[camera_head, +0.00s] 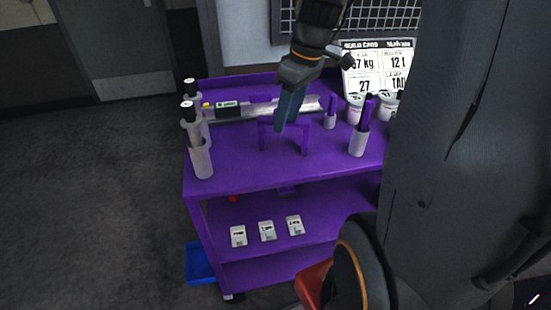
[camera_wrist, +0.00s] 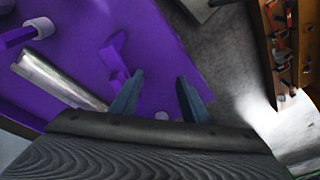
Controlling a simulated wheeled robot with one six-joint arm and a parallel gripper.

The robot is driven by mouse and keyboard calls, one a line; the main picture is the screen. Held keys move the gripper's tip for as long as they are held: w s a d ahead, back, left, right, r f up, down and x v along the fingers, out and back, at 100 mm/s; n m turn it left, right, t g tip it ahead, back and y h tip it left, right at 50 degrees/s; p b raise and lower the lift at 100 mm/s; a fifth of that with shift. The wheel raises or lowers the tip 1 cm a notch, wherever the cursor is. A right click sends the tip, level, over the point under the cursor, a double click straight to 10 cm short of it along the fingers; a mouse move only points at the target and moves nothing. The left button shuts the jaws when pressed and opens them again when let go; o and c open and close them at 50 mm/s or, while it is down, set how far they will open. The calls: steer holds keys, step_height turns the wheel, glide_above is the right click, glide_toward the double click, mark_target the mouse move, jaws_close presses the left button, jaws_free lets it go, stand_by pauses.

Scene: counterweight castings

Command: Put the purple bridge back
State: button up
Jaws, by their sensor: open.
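The purple bridge (camera_head: 304,129), an arch with two legs, stands upright on the top of the purple cart (camera_head: 232,174). My gripper (camera_head: 283,125) points down at it with open, empty jaws, its blue-grey fingers partly covering the crossbar in the head view. I cannot tell whether the fingers touch it. In the wrist view my gripper (camera_wrist: 160,77) shows parted fingers. A purple piece, likely the bridge (camera_wrist: 117,58), lies just left of the left finger there, partly hidden by it.
A silver rail (camera_head: 252,112) runs behind the bridge, with a small purple block (camera_head: 260,98) beyond it. White cylinders with dark tops (camera_head: 200,158) stand at the left edge; a purple-topped cylinder (camera_head: 358,142) stands right. The cart top in front is clear.

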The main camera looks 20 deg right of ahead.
steer(key=s+a+f+m+h, duration=0.2)
steer(key=s+a+f+m, duration=0.4)
steer(key=s+a+f, duration=0.1)
steer(key=shift+s+a, duration=0.4)
steer(key=shift+s, duration=0.5)
